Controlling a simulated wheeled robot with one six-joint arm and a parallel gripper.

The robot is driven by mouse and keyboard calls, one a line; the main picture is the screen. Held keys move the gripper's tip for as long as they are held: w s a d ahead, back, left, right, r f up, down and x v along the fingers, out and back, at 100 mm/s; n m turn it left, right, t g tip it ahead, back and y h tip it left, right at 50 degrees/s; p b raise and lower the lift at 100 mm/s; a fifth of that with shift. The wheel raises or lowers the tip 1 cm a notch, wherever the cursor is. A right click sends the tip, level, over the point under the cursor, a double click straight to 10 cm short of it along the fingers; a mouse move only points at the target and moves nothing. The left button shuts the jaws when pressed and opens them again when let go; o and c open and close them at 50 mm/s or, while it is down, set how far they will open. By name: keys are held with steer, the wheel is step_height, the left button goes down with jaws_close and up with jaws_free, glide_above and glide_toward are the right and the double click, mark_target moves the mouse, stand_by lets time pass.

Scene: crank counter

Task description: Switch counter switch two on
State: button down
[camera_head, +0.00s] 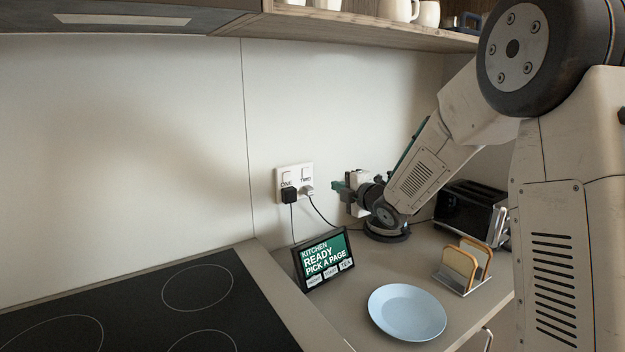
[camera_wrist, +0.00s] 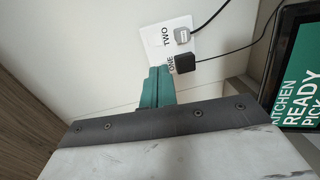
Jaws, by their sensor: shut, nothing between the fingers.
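The white double wall socket (camera_head: 294,181) has two rocker switches labelled ONE and TWO. Switch two (camera_head: 306,173) is the right-hand one in the head view, above a grey plug (camera_head: 307,190). Switch one (camera_head: 286,176) is above a black plug (camera_head: 289,195). I cannot tell which way either switch is set. My gripper (camera_head: 338,186) is shut and empty, to the right of the socket with a visible gap. In the wrist view its green fingertips (camera_wrist: 159,72) overlap the lower edge of the socket plate (camera_wrist: 154,40), beside label ONE, and partly hide that corner.
A kitchen screen (camera_head: 324,260) stands below the socket, with plug cords hanging near it. A blue plate (camera_head: 407,312), a toast rack (camera_head: 464,266) and a black toaster (camera_head: 470,213) are on the counter. A black hob (camera_head: 150,312) lies left. A shelf (camera_head: 370,30) with mugs hangs above.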

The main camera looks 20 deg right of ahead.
mark_target(307, 176)
steer(key=x, duration=1.4)
